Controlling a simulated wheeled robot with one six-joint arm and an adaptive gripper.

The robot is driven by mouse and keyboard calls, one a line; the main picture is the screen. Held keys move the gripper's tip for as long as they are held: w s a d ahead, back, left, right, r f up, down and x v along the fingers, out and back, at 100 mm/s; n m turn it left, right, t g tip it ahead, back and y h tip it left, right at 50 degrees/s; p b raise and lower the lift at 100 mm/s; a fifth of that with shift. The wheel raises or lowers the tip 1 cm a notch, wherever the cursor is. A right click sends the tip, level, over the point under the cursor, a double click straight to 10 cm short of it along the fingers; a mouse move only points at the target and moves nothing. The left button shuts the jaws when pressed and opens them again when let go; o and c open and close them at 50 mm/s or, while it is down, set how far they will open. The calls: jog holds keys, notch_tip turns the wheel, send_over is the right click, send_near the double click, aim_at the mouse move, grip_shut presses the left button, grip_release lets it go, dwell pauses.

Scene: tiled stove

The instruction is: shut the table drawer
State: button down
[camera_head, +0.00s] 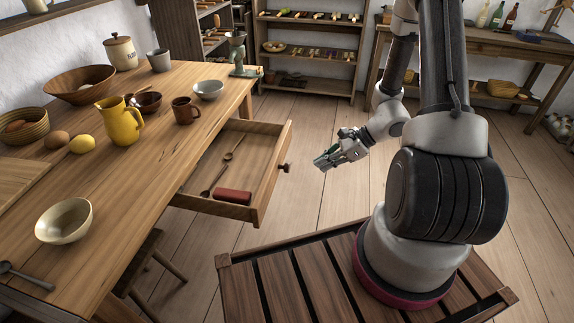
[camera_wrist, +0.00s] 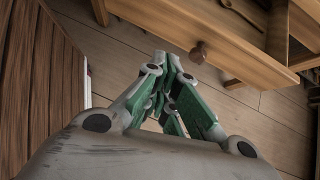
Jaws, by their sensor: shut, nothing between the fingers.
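The table drawer (camera_head: 262,198) is pulled out from the right side of the wooden table (camera_head: 150,190). Its round wooden knob (camera_head: 284,167) sits on the front panel, and it also shows in the wrist view (camera_wrist: 198,54). Two wooden spoons and a dark red block (camera_head: 233,196) lie in the drawer. My gripper (camera_head: 322,163) is shut and empty, to the right of the knob with a gap between them. In the wrist view the green-padded fingers (camera_wrist: 172,70) are together, close to the knob in the picture; contact does not show.
A yellow jug (camera_head: 119,121), a cream bowl (camera_head: 64,221), a brown mug (camera_head: 185,111) and other dishes stand on the table. A stool (camera_head: 145,265) is below it. A slatted wooden platform (camera_head: 300,280) lies under my base. The floor around my gripper is clear.

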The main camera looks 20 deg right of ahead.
jog(key=w+m+t, duration=0.2)
jog(key=w, duration=0.2)
send_near(276, 170)
notch_tip(276, 170, down, 3)
jog(key=shift+w+a+f+h, duration=0.1)
jog(key=shift+w+a+h, duration=0.2)
jog(key=shift+w+a, duration=0.95)
jog(key=shift+a, duration=0.3)
jog(key=shift+a, duration=0.1)
jog(key=w+a, duration=0.4)
jog(key=a, duration=0.3)
jog(key=w+a, duration=0.4)
jog(key=a, duration=0.2)
jog(key=w+a, duration=0.4)
jog(key=a, duration=0.3)
jog(key=shift+a, duration=0.35)
